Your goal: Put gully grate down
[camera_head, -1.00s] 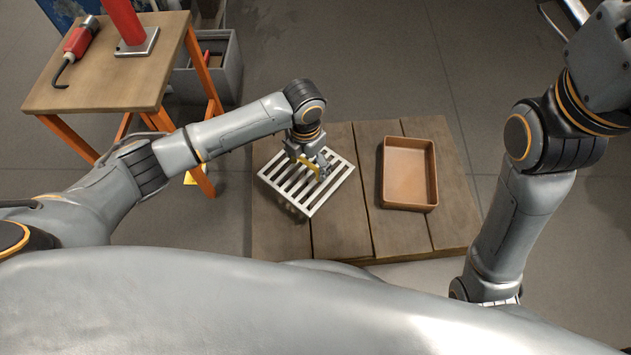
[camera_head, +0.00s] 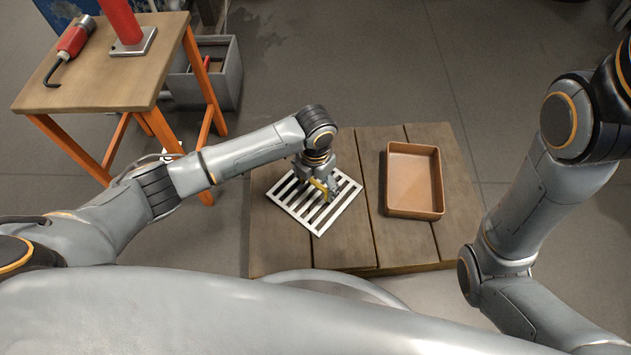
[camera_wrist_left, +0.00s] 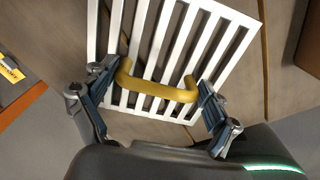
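The gully grate (camera_head: 296,205) is a white slatted square with a yellow handle (camera_wrist_left: 157,89). It appears to lie flat on the left part of the low wooden platform (camera_head: 285,250), turned at an angle. My left gripper (camera_head: 323,187) is above it from the left. In the left wrist view my left gripper's fingers (camera_wrist_left: 160,88) sit at the two ends of the handle and seem to press on it. The slats of the grate (camera_wrist_left: 175,40) fill the upper middle there. The fingertips of my right gripper are outside the views.
A brown tray (camera_head: 414,208) stands on the platform right of the grate. A wooden table (camera_head: 100,85) with orange legs stands at the upper left, holding a red tool (camera_head: 74,42) and a red post (camera_head: 121,20). A grey bin (camera_head: 225,75) is behind it.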

